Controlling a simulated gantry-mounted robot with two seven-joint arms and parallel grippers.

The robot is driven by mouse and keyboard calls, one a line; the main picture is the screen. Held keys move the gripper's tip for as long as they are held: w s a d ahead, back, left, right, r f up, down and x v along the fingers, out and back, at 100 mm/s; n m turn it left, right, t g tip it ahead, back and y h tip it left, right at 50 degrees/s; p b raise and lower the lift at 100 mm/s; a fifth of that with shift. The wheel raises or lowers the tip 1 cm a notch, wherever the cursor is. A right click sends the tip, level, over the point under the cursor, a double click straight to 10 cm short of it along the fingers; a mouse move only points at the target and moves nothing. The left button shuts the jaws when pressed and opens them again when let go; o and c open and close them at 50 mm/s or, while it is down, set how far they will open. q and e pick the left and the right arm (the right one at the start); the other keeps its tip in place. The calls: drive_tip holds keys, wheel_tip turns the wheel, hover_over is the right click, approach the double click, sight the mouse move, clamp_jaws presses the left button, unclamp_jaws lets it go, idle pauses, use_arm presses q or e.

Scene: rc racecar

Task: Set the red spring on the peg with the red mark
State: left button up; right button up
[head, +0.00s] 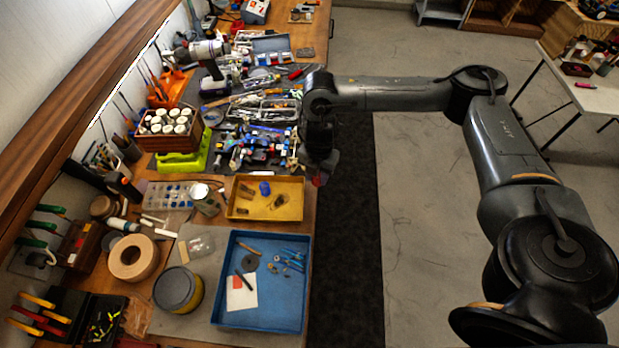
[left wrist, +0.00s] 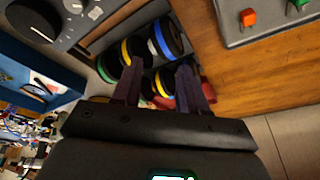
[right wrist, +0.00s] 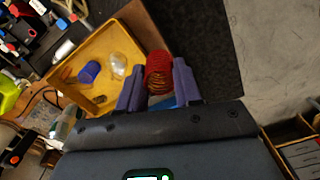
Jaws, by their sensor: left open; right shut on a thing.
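My right gripper (head: 320,176) hangs just past the bench's right edge, near the yellow tray's far right corner. In the right wrist view its two fingers (right wrist: 158,88) are shut on the red spring (right wrist: 158,70), whose red coils stick out beyond the fingertips. In the head view the spring (head: 319,181) is only a small red patch below the gripper. My left gripper (left wrist: 160,82) shows only in its wrist view; its fingers are apart with nothing held between them. A peg with a red mark cannot be made out in any view.
The yellow tray (head: 241,213) holds a blue piece and small parts. The blue tray (head: 217,308) lies nearer. A cluttered car-like assembly (head: 262,148) lies on the bench beyond the yellow tray. Coloured-rimmed wheels or spools (left wrist: 165,38) sit beyond my left gripper.

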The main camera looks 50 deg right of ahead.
wheel_tip(320, 180, up, 5)
drive_tip(key=p, duration=0.4)
drive_tip(key=shift+f+p, duration=0.2)
drive_tip(key=shift+p, duration=0.15)
idle(0.3)
